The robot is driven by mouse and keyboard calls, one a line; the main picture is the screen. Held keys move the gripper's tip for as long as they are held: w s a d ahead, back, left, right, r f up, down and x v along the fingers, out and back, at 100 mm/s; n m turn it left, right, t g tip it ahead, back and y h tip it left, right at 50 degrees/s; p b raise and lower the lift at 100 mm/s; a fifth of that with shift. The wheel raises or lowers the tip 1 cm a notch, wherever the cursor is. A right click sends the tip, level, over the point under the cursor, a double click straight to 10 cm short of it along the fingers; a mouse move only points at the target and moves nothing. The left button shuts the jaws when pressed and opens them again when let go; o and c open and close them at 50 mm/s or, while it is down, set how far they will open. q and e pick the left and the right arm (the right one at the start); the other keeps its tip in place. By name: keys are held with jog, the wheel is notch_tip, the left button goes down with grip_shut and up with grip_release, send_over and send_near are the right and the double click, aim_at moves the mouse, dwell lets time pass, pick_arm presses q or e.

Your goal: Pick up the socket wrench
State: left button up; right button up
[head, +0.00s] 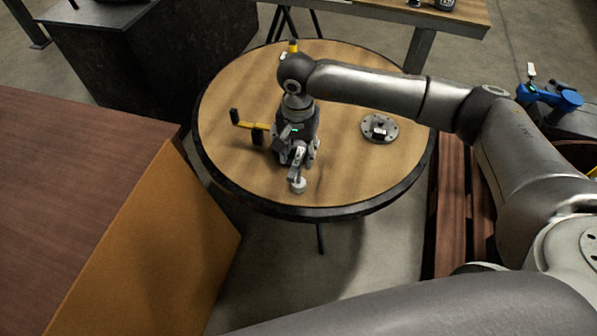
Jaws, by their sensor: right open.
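My right gripper (298,155) hangs over the round table from my right arm, its fingers pointing down and toward the near edge. It is open. A small metal piece with a pale round end (298,186), possibly the socket wrench, shows just below the fingertips. The gripper hides part of it, and I cannot tell whether they touch. My left gripper is not in view.
The round wooden table (345,75) has a dark rim. A yellow tool with black ends (248,127) lies left of the gripper, and a round metal flange (380,128) lies to the right. An orange-sided bench (150,240) stands at left.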

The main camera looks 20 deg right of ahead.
jog(key=shift+w+d+f+p, duration=0.1)
jog(key=shift+f+p, duration=0.3)
jog(key=shift+f, duration=1.45)
grip_shut()
